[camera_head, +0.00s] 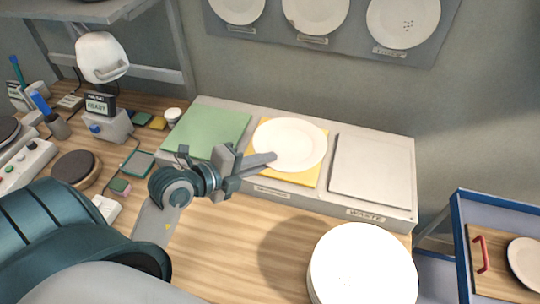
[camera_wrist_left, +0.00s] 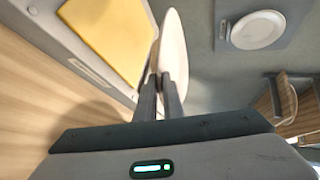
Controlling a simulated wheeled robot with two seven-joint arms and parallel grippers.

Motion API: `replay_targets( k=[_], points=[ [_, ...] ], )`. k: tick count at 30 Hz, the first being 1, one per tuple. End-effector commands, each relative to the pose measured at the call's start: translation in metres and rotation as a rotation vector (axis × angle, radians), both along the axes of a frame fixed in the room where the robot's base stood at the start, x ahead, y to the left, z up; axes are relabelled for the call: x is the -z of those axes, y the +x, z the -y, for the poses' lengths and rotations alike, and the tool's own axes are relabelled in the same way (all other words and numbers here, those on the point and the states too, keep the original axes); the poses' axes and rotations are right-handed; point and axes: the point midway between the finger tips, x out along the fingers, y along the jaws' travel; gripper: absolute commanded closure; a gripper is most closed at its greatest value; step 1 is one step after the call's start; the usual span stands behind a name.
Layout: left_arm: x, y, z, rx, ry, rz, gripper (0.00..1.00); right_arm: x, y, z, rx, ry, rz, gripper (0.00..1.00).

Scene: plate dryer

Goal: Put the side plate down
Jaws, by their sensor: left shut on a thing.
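My left gripper (camera_head: 262,161) reaches in from the left in the head view. It is shut on the near left rim of the white side plate (camera_head: 292,146). The plate shows over the yellow mat (camera_head: 318,172), the middle one of three pads on a long grey tray (camera_head: 318,195). In the left wrist view the fingers (camera_wrist_left: 159,90) pinch the plate (camera_wrist_left: 174,50), which is seen almost edge-on. The yellow mat (camera_wrist_left: 108,38) lies beside it there, with the plate appearing a little above the mat. My right gripper is not in view.
A green pad (camera_head: 210,132) is left of the yellow mat; a grey pad (camera_head: 370,168) marked WASTE is right. A large white round object (camera_head: 362,268) stands at the front right. A blue-edged cart (camera_head: 462,245) is far right. Instruments clutter the left.

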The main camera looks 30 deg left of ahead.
Motion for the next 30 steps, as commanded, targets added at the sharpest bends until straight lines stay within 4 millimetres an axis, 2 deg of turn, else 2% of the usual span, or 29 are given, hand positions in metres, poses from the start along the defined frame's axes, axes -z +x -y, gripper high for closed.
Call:
replay_targets(
  k=[1, 3, 16, 18, 27, 30],
  points=[
    [0.007, 0.004, -0.002, 0.001, 0.002, 0.006, 1.0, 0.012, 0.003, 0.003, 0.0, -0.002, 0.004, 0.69],
    [0.01, 0.009, -0.005, 0.0, 0.003, 0.007, 1.0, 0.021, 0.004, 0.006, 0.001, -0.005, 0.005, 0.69],
    [0.026, 0.032, -0.02, -0.002, 0.002, 0.005, 1.0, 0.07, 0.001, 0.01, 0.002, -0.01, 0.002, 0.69],
    [0.027, 0.041, -0.026, -0.002, 0.001, -0.002, 1.0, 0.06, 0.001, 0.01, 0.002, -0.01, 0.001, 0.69],
    [0.053, 0.08, -0.049, -0.001, 0.002, 0.001, 1.0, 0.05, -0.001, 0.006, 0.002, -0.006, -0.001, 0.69],
    [0.059, 0.088, -0.053, -0.001, 0.0, 0.001, 1.0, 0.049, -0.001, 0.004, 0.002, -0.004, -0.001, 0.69]
  ],
)
